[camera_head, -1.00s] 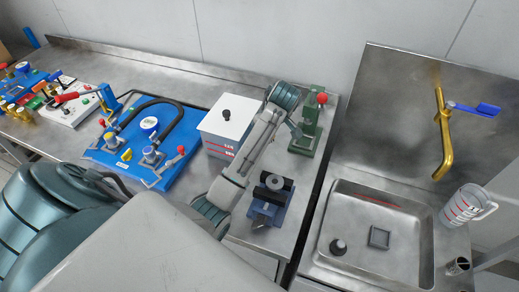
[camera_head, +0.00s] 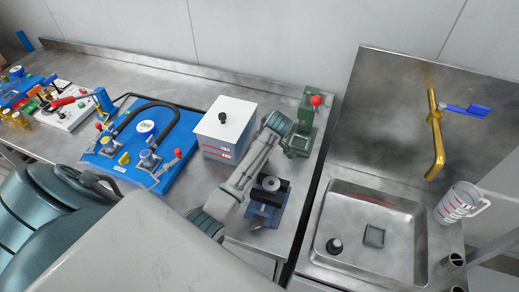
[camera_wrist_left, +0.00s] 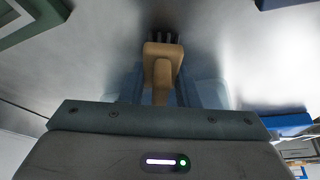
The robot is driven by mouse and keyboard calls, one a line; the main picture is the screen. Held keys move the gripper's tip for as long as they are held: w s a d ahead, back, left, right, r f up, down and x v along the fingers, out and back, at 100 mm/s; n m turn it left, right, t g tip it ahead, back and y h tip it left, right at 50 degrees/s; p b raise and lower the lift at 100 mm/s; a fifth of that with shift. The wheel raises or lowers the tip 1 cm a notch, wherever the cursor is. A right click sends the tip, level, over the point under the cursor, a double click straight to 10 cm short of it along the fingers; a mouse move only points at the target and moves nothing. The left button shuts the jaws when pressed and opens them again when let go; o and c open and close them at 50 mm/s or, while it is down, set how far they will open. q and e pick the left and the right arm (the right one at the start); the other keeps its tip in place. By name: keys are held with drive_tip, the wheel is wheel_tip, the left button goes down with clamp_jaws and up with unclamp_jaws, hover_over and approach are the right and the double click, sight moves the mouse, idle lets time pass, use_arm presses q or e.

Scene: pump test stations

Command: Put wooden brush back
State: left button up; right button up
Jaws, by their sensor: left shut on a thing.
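The wooden brush (camera_wrist_left: 162,62) shows in the left wrist view, with a tan wooden body and handle and dark bristles at its far end. My left gripper (camera_wrist_left: 165,75) is shut on it, with bluish fingers on either side of the handle. A bare metal surface is beyond the bristles; I cannot tell whether they touch it. My right gripper is in neither view.
The green press (camera_head: 304,115) with a red knob stands close to my left wrist. A white box (camera_head: 226,124), a blue vise (camera_head: 268,205) and a blue pump board (camera_head: 128,152) are on the bench. A steel sink (camera_head: 335,215) is at the right.

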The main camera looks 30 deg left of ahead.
use_arm(q)
drive_tip(key=shift+f, duration=0.1)
drive_tip(key=o, duration=0.9)
drive_tip(key=shift+o, duration=0.2)
drive_tip(key=b+v, duration=0.2)
drive_tip(key=v, duration=0.5)
drive_tip(key=shift+w+b, duration=0.15)
drive_tip(key=shift+b, duration=0.25)
drive_tip(key=shift+p+v, duration=1.2)
drive_tip(key=shift+v, duration=1.5)
drive_tip(key=shift+a, duration=0.1)
